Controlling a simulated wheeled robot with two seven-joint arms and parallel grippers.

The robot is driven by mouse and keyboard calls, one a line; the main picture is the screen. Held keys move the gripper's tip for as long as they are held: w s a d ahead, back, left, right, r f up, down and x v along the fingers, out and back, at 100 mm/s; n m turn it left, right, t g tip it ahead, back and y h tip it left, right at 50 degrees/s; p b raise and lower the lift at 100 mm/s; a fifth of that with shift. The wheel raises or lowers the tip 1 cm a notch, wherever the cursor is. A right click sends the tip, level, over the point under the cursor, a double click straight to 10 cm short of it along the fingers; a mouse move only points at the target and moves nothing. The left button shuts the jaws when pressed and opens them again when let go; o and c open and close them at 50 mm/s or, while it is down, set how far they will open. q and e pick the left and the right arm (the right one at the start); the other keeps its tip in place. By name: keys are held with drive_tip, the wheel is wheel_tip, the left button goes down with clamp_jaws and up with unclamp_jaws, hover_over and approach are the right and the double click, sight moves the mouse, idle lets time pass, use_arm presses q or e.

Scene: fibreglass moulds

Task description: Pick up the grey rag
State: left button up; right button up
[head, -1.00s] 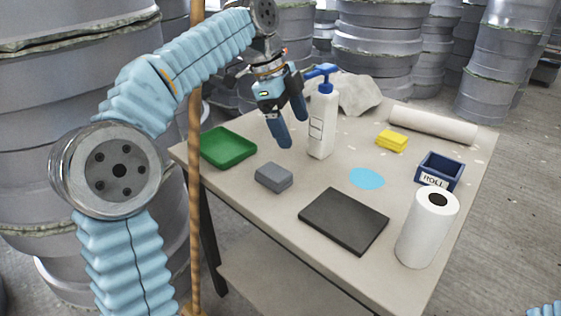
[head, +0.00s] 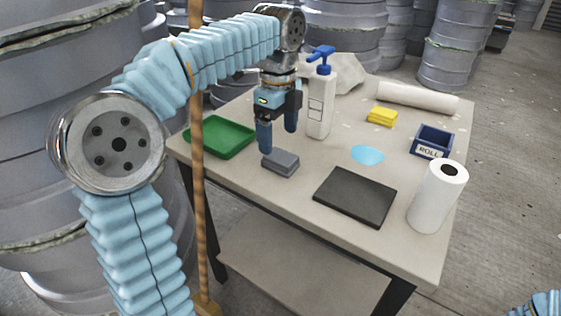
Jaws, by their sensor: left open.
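The grey rag (head: 280,163) is a small folded grey block lying on the table near its left front edge. My left gripper (head: 278,142) points down just above the rag, its two fingers apart and nothing between them. The left finger tip is close to the rag's back left edge; I cannot tell whether it touches. My right gripper is out of view; only a bit of my right arm's blue sleeve shows at the bottom right corner.
On the table (head: 300,205), a green tray (head: 222,138) lies left of the rag and a white pump bottle (head: 321,105) stands behind right. A black slab (head: 355,196), blue puddle (head: 367,154), yellow stack (head: 382,117), blue box (head: 432,142) and paper roll (head: 438,195) are rightward. A wooden pole (head: 197,180) stands left.

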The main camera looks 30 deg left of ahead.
sight(281, 156)
use_arm(q)
drive_tip(key=f, duration=0.5)
drive_tip(key=shift+d+f+b, duration=0.1)
drive_tip(key=shift+d+b, duration=0.15)
drive_tip(key=shift+b, duration=0.05)
drive_tip(key=c, duration=1.1)
